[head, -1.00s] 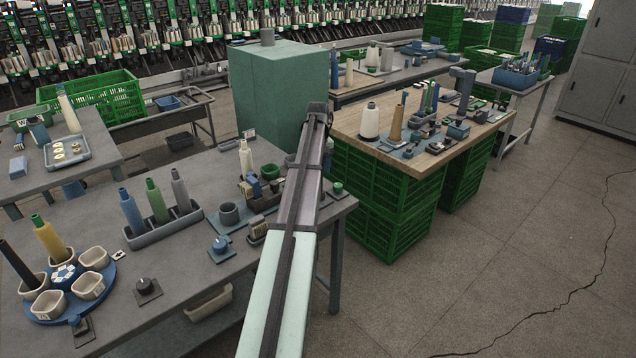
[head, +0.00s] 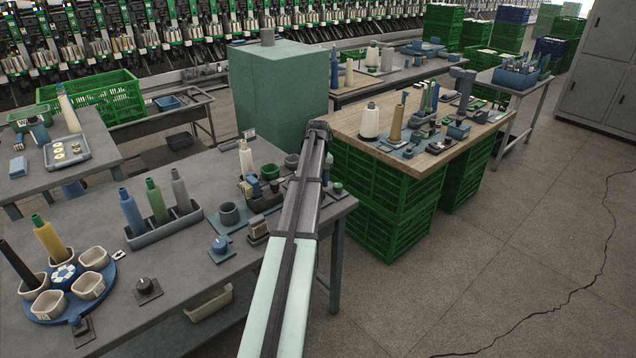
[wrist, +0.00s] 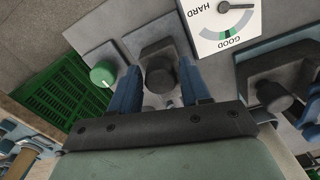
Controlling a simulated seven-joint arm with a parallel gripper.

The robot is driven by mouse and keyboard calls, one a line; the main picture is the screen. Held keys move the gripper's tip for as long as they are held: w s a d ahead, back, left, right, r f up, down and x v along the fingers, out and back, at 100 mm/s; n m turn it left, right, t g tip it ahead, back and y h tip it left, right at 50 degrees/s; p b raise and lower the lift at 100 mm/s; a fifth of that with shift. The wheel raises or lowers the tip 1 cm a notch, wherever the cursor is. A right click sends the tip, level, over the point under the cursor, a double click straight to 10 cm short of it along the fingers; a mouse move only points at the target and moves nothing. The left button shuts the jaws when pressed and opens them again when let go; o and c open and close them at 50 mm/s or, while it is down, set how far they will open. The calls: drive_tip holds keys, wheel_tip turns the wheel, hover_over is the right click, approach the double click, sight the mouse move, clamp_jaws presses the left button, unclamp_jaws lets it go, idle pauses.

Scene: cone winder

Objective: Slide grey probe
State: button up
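In the wrist view my gripper (wrist: 160,92) has its two blue fingers apart, one on each side of a dark grey rounded block (wrist: 159,68). This block looks like the grey probe, but I cannot be sure. Thin gaps seem to show beside it; contact cannot be told. A white dial (wrist: 222,25) marked HARD and GOOD lies just beyond, to the right, with a green band at GOOD and its dark needle pointing right. In the head view my arm hides the gripper and the block at the right end of the grey table (head: 180,262).
A green knob (wrist: 103,74) sits left of the fingers, and a dark knob on a plate (wrist: 273,96) sits to the right. A green crate (wrist: 62,100) shows past the table edge. In the head view a wooden-topped bench (head: 362,130) stands behind my arm.

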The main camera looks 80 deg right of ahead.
clamp_jaws()
drive_tip(key=shift+a, duration=0.1)
drive_tip(key=shift+s+a, duration=1.1)
drive_tip(key=shift+s, duration=0.1)
drive_tip(key=shift+o, duration=1.5)
unclamp_jaws()
drive_tip(key=shift+r, duration=0.1)
wheel_tip(320, 180, up, 14)
drive_tip(key=shift+f, duration=0.2)
